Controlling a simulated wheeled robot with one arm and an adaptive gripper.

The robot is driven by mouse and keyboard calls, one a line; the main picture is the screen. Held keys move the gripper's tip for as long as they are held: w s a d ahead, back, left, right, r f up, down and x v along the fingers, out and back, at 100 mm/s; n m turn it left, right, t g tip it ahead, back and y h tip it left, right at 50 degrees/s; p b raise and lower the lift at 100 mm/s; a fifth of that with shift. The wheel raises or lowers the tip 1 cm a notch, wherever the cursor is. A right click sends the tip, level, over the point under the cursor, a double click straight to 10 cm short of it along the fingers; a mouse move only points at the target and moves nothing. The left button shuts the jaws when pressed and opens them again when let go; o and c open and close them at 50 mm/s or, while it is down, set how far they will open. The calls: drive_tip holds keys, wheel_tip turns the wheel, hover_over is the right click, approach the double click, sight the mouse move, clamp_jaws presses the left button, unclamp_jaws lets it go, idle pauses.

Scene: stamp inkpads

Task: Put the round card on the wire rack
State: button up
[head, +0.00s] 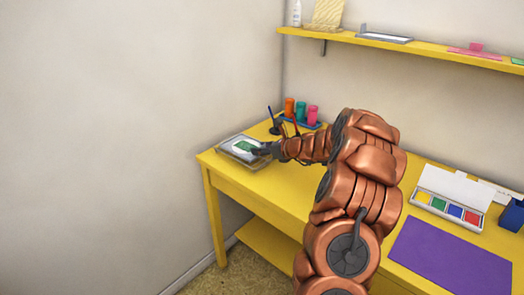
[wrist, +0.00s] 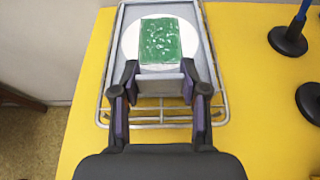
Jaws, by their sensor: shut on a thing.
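The round card (wrist: 131,41) is white with a green, white-flecked rectangle on it. It also shows in the head view (head: 237,147), at the far left of the yellow table. My gripper (wrist: 154,84) is shut on its near edge, one dark finger on each side, with a pale grey face between them. The card lies over the wire rack (wrist: 162,119), within its outline. The rack is a silvery wire frame with a grey area inside. Whether the card touches the rack cannot be told. In the head view my gripper (head: 264,149) comes in from the right.
Dark round stands (wrist: 288,40) are right of the rack. Orange, green and pink cups (head: 301,110) stand behind. A four-colour inkpad box (head: 448,205) and purple mat (head: 450,255) lie at the right. The table's left edge is close to the rack.

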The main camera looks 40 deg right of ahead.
drive_tip(key=shift+f, duration=0.15)
drive_tip(key=o, duration=1.2)
drive_tip(key=shift+c, duration=0.2)
